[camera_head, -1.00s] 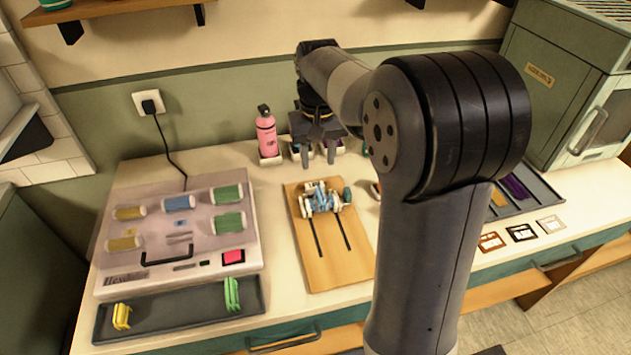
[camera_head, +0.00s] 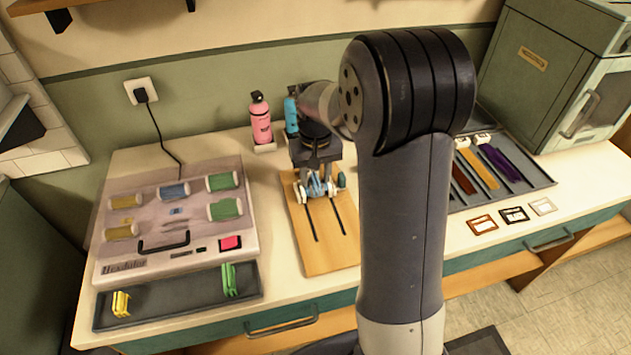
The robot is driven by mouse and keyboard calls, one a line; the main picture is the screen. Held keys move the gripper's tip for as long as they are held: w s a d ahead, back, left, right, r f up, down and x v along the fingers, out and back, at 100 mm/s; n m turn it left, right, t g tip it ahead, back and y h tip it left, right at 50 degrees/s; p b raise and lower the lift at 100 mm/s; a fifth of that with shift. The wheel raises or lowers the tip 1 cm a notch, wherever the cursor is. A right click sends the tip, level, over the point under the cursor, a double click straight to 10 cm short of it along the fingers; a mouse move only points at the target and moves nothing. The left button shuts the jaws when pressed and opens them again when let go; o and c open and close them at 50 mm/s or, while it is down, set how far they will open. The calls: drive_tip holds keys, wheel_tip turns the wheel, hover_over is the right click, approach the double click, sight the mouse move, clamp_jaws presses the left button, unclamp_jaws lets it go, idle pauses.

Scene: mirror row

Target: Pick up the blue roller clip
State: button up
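A light-blue and white clip-like piece (camera_head: 319,188) sits at the back end of the wooden board (camera_head: 325,250); it looks like the blue roller clip, but its details are small and partly hidden. My gripper (camera_head: 318,176) points down right over it, with its fingertips at or just above the blue parts. Whether the fingers are closed on it cannot be made out. A yellow clip (camera_head: 121,303) and a green clip (camera_head: 229,279) stand in the dark front tray (camera_head: 175,302).
A roller case (camera_head: 200,250) with yellow, blue and green rollers lies left of the board. A pink bottle (camera_head: 260,120) and a blue bottle (camera_head: 291,112) stand behind. A tray of coloured strips (camera_head: 540,183) and a cabinet (camera_head: 530,85) are right.

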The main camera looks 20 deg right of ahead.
clamp_jaws()
idle(0.3)
drive_tip(key=shift+r, duration=0.1)
